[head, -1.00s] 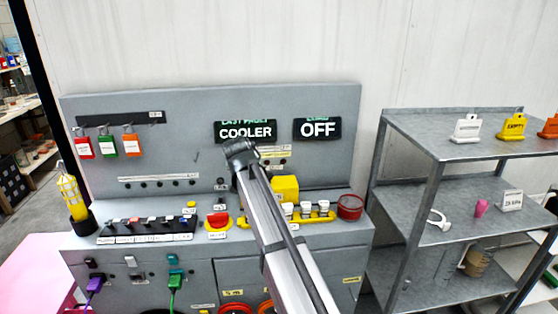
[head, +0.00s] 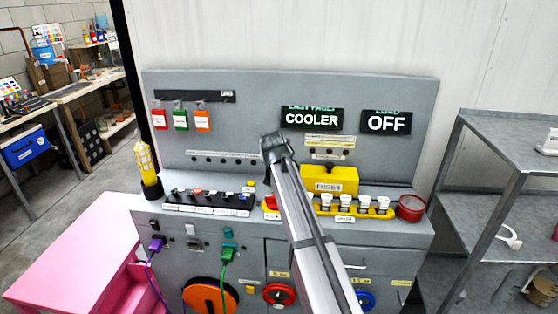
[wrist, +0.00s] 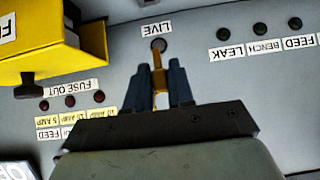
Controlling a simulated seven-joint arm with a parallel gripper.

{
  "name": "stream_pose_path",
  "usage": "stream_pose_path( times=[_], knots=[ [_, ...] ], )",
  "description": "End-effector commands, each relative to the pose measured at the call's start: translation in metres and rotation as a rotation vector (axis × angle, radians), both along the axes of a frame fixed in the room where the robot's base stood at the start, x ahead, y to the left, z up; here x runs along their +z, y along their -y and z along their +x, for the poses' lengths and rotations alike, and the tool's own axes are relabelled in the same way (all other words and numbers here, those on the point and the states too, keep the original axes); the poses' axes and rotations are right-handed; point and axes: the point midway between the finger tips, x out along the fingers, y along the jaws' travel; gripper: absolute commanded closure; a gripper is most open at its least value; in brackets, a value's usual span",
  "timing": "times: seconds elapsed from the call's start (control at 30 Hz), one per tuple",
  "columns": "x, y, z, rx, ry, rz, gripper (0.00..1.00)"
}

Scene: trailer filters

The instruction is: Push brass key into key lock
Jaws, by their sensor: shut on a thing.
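In the wrist view my gripper (wrist: 160,88) is shut on the slim brass key (wrist: 156,62), held between two dark fingers. The key's tip points at a small round grey fitting (wrist: 158,45) under the upside-down LIVE label (wrist: 156,30) on the grey panel. The tip appears to be right at this fitting. I cannot tell whether it touches or is inside, nor whether the fitting is the key lock. In the head view my arm's end hides the fingers and key.
A yellow fuse box (head: 330,180) juts from the panel beside my arm. Fuse holders (head: 355,205) and a red round tub (head: 411,208) stand on the ledge. A switch strip (head: 210,202) lies left. COOLER (head: 312,120) and OFF (head: 387,122) signs hang above.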

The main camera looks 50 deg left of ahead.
Motion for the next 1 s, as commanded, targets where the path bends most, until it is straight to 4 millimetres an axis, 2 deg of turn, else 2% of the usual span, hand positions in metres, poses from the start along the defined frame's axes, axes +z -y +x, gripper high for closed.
stream_pose_path(
  times=[0.37,0.8,1.0],
  knots=[
    [-0.017,0.001,0.000,-0.002,0.002,0.000,1.00],
    [-0.050,0.001,0.000,-0.002,0.002,0.000,1.00],
    [-0.058,0.001,0.000,-0.002,0.001,0.000,1.00]
  ],
)
